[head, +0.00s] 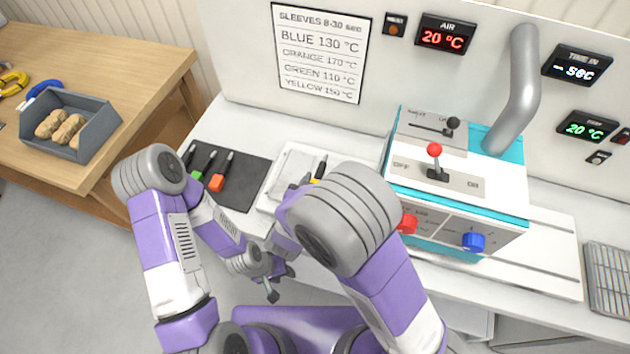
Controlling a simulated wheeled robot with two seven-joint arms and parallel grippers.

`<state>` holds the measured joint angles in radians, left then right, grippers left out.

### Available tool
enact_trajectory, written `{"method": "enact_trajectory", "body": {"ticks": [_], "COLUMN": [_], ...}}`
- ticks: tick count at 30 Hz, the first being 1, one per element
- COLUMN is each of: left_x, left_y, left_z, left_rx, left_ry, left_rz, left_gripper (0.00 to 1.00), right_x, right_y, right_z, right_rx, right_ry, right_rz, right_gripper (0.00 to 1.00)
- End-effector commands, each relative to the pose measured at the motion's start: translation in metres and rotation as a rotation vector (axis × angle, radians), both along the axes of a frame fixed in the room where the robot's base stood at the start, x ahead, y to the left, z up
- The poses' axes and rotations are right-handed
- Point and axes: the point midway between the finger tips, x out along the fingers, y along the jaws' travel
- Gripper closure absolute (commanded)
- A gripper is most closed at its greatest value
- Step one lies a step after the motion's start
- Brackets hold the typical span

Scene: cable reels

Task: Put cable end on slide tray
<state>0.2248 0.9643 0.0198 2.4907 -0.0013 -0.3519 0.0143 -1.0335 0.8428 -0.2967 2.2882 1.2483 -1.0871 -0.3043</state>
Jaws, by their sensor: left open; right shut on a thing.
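My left gripper (278,284) is open in the lower middle, with no object visible between its fingers. My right gripper (284,242) is just above it, close to the bench's front edge and largely hidden by my own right arm. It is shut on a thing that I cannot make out. I cannot pick out the cable end. A pale flat plate (555,262) runs under the teal and white heating machine (460,198); I cannot tell whether it is the slide tray.
A dark mat (246,178) holds several coloured-handled tools. A white tray (288,172) lies beside it, partly behind my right arm. A wire rack (608,280) is at the far right. A grey bin (98,128) stands on the wooden table (140,75).

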Motion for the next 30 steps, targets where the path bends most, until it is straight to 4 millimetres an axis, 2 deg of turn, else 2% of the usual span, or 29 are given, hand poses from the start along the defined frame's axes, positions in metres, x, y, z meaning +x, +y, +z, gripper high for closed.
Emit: {"method": "enact_trajectory", "body": {"ticks": [9, 10, 15, 25, 30], "left_x": [0.000, 0.000, 0.000, 0.000, 0.000], "left_y": [0.000, 0.000, 0.000, 0.000, 0.000], "left_z": [-0.005, -0.004, -0.004, -0.003, 0.002], "left_rx": [0.000, 0.000, 0.000, 0.000, 0.000], "left_ry": [0.000, 0.000, 0.000, 0.000, 0.000], "left_rz": [0.000, 0.000, 0.000, 0.000, 0.000], "left_gripper": [0.57, 0.57, 0.57, 0.57, 0.57], "right_x": [0.000, 0.000, 0.000, -0.003, -0.022], "right_y": [0.000, 0.000, 0.000, 0.001, 0.008], "right_z": [-0.006, -0.006, -0.005, -0.004, 0.006], "right_rx": [0.000, 0.000, 0.000, 0.000, 0.001], "right_ry": [-0.001, -0.001, 0.000, 0.001, 0.000], "right_rz": [0.000, 0.000, 0.000, 0.001, 0.004], "right_gripper": [0.96, 0.61, 0.35, 0.35, 0.35]}}
